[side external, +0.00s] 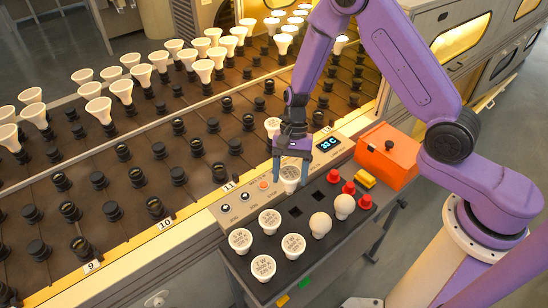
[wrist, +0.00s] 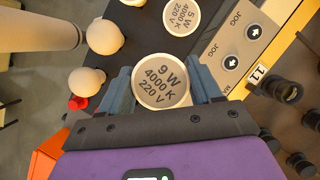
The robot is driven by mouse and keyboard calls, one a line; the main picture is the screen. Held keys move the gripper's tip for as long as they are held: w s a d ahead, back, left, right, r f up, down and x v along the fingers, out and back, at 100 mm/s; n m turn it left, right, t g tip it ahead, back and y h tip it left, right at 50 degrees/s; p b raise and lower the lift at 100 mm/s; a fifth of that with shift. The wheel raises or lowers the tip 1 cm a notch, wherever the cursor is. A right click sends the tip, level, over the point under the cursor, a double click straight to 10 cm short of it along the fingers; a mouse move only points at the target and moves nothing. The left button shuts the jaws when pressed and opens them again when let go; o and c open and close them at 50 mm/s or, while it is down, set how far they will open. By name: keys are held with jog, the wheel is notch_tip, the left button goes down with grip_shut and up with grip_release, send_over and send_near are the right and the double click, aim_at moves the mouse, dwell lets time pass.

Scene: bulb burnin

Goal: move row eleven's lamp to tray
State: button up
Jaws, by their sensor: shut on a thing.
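My gripper (side external: 291,172) is shut on a white lamp (side external: 289,184) with a flat round face. In the wrist view the held lamp (wrist: 160,80) reads "9 W 4000 K 220 V" and sits between the two blue-grey fingers (wrist: 163,88). Its base is hidden. The dark tray (side external: 263,292) lies below and in front of the gripper, with several flat-faced lamps and two round bulbs (side external: 320,224) on it. Empty square holes (side external: 295,212) show near the gripper. The row "11" label (side external: 228,186) is on the rail to the left. I cannot tell whether the held lamp touches the tray.
A control panel (side external: 240,203) with buttons and a display (side external: 327,143) borders the tray. Red caps (side external: 348,187), a yellow block (side external: 364,179) and an orange box (side external: 387,157) are at its right end. Another lamp (side external: 272,124) stands behind my gripper. Racks of sockets fill the left.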

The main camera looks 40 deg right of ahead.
jog(key=shift+s+d+f+n+g+h, duration=0.2)
jog(key=shift+s+f+n, duration=0.05)
jog(key=shift+s+n, duration=0.3)
jog(key=shift+s+d+f+n+g+h, duration=0.25)
jog(key=shift+s+n, duration=0.15)
jog(key=shift+n, duration=0.25)
jog(key=shift+s+f+n, duration=0.2)
jog(key=shift+f+n, duration=0.1)
jog(key=shift+f, duration=2.2)
jog(key=shift+f, duration=2.05)
jog(key=o, duration=1.1)
jog(key=shift+w+r, duration=0.1)
send_near(299, 174)
notch_tip(299, 174, down, 3)
jog(key=w+d, duration=0.1)
jog(key=w, duration=0.1)
jog(key=shift+s, duration=0.15)
